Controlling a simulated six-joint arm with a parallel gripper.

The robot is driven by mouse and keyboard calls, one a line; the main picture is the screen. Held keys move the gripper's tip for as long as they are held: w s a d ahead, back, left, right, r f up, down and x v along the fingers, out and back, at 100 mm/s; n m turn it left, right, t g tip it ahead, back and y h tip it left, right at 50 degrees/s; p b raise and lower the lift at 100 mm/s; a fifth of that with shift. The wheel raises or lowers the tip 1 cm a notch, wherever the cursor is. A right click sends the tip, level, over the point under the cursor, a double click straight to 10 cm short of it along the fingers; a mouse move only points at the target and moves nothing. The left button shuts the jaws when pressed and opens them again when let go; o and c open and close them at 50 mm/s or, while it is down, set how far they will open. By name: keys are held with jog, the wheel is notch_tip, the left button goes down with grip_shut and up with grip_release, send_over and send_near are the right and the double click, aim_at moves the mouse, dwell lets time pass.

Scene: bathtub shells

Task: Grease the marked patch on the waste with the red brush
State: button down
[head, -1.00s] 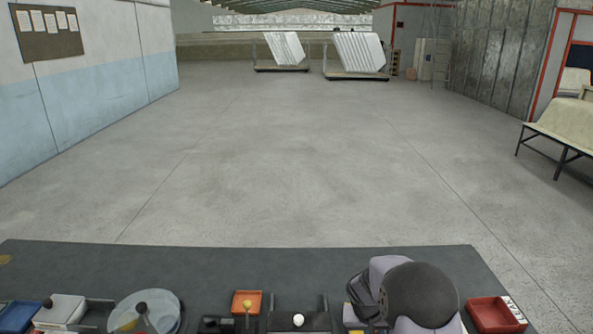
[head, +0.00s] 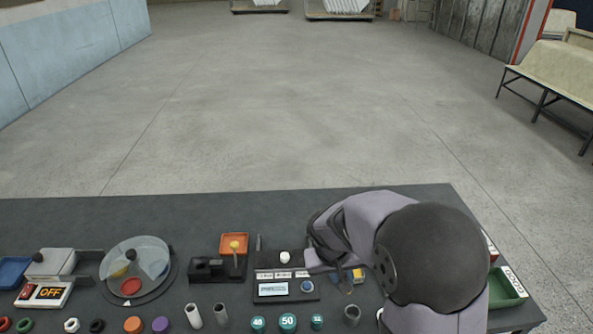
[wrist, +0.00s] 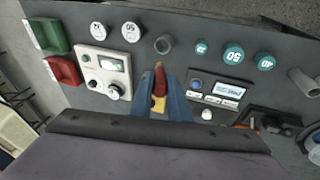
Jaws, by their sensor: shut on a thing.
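My gripper (wrist: 160,95) is shut on the red brush (wrist: 159,78), which shows between its blue fingers in the wrist view. In the head view my arm hides most of the gripper and brush. A short grey tube (wrist: 164,44) stands just beyond the brush tip in the wrist view; the tip looks apart from it. The tube also shows in the head view (head: 352,314), left of my arm. It may be the waste, but I cannot make out a marked patch on it. A yellow piece (wrist: 158,104) shows behind the fingers.
Several teal round weights (head: 288,323) stand left of the tube. A box with a display (head: 285,288) lies behind them. Red (wrist: 66,71) and green (wrist: 45,37) trays and a white dial panel (wrist: 105,70) are on the tube's other side. The table's far strip is clear.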

jog(key=shift+d, duration=0.2)
jog(key=w+d+f+m+h+p, duration=0.1)
jog(key=w+d+f+m, duration=0.1)
jog(key=d, duration=0.6)
jog(key=w+d+f+m+h+p, duration=0.1)
jog(key=d+m, duration=0.1)
jog(key=d, duration=0.5)
jog(key=w+d+r+n+t, duration=0.1)
jog(key=w+r+n, duration=0.1)
jog(key=w, duration=0.6)
jog(key=w+d+r+n+t+y, duration=0.1)
jog(key=w+r+n+t, duration=0.1)
jog(key=w+r, duration=0.3)
jog(key=w, duration=0.2)
jog(key=shift+w+d+r+y, duration=0.3)
jog(key=shift+w+d, duration=0.1)
jog(key=shift+f, duration=0.15)
jog(key=shift+f+b, duration=1.75)
jog(key=shift+f, duration=0.65)
